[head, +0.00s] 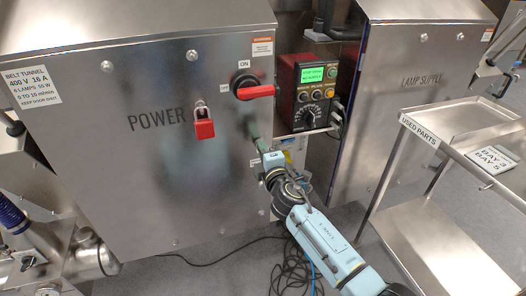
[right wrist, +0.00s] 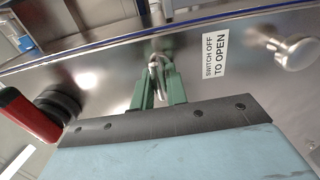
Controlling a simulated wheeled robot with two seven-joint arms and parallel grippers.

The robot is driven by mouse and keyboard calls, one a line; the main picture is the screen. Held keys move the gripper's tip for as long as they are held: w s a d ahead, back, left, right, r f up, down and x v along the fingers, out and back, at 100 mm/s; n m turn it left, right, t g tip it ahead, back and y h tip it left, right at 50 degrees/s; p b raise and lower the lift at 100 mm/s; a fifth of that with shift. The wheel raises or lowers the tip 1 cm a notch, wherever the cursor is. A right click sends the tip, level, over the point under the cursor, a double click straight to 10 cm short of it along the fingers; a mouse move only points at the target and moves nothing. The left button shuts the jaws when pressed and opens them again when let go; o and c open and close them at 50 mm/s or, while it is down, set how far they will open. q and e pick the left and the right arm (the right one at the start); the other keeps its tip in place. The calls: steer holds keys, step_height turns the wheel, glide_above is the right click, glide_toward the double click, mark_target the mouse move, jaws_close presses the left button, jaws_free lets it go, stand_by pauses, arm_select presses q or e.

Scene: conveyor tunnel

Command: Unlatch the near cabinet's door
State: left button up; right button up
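The near cabinet (head: 120,190), marked POWER, has its door shut. A red padlock (head: 203,129) hangs on the door left of the switch. My right gripper (head: 252,130) reaches the door's right side, below the switch. In the right wrist view its green fingers (right wrist: 160,82) stand close together around a small metal latch (right wrist: 155,66), apparently shut on it. A label there (right wrist: 215,54) reads SWITCH OFF TO OPEN. The left gripper is not in view.
A control box (head: 309,95) with a green screen stands right of the cabinet. Farther right are the LAMP SUPPLY cabinet (head: 410,60) and a metal cart (head: 455,150). A metal knob (right wrist: 295,50) sticks out near the latch. Cables (head: 215,257) lie on the floor.

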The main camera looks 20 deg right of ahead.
steer(key=o, duration=0.3)
steer(key=shift+o, duration=0.2)
